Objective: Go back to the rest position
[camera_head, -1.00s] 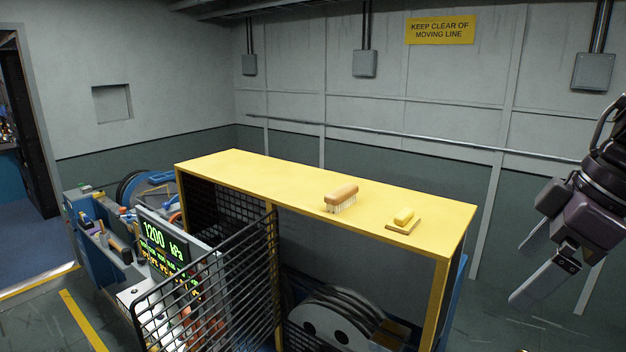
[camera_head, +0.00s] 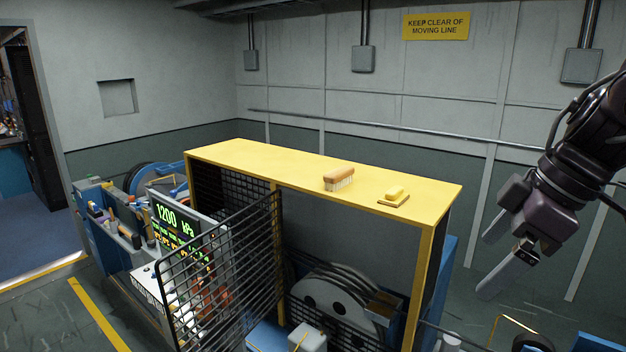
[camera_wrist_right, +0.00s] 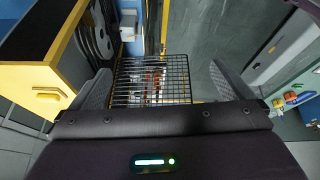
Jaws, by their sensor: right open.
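My right gripper (camera_head: 497,258) is at the right of the head view, beyond the right end of the yellow cabinet frame (camera_head: 290,163). Its two fingers are apart, with nothing between them. In the right wrist view the open fingers (camera_wrist_right: 160,88) stand either side of the black mesh gate (camera_wrist_right: 152,80), which lies farther off. The mesh gate (camera_head: 225,272) stands swung out at the front of the frame in the head view. My left gripper is not in view.
On the frame's top lie a wooden brush (camera_head: 339,178) and a yellow block on a small board (camera_head: 394,196). A console with a lit display (camera_head: 178,228) stands at left. Cable drums (camera_head: 335,298) sit inside the frame. Open floor shows at left (camera_head: 45,315).

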